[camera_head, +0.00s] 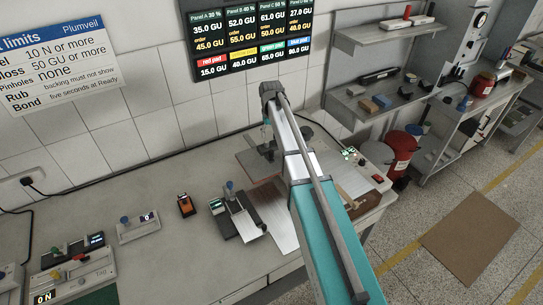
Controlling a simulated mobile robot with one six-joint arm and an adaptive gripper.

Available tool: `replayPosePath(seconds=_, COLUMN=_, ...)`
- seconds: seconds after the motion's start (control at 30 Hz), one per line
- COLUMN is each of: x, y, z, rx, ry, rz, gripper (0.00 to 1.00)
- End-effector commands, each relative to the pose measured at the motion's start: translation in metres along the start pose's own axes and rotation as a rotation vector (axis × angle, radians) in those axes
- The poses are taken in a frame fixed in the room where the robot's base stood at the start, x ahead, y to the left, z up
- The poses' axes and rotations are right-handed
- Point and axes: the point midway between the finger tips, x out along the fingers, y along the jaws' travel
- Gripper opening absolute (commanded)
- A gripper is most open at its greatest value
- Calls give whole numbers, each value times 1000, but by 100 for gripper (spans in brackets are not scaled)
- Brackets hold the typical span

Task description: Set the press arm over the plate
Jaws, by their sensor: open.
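Which fixture is the press is hard to tell. A dark-based device (224,222) with a small green display stands mid-bench. It carries a blue knob (230,186) on an upright part and a pale metal plate (247,226) at its right side. Whether an arm lies over that plate is unclear at this size. My gripper (267,154) hangs at the end of my arm, over the back of the bench, right of and beyond that device. It appears open and empty, and apart from the knob. My arm hides part of the area right of it.
A white device (138,228) with a blue knob and an orange-black meter (186,205) stand to the left. A tagged fixture (80,272) is at far left. Brown boards and pale sheets lie under my arm. A red bin (401,150) stands beyond the bench's right end.

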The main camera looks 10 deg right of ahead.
Motion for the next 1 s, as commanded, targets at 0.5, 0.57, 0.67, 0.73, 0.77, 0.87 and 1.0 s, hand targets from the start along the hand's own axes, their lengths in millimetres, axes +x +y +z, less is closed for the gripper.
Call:
replayPosePath(seconds=0.5, x=43, y=1, z=0, rx=1, ry=0, rz=0, gripper=71)
replayPosePath(seconds=0.57, x=47, y=1, z=0, rx=1, ry=0, rz=0, gripper=71)
replayPosePath(seconds=0.67, x=55, y=1, z=0, rx=2, ry=0, rz=0, gripper=71)
replayPosePath(seconds=0.73, x=60, y=1, z=0, rx=2, ry=0, rz=0, gripper=71)
replayPosePath(seconds=0.77, x=62, y=2, z=0, rx=2, ry=0, rz=0, gripper=71)
replayPosePath(seconds=0.87, x=70, y=2, z=0, rx=2, ry=0, rz=0, gripper=71)
replayPosePath(seconds=1.0, x=80, y=2, z=0, rx=2, ry=0, rz=0, gripper=71)
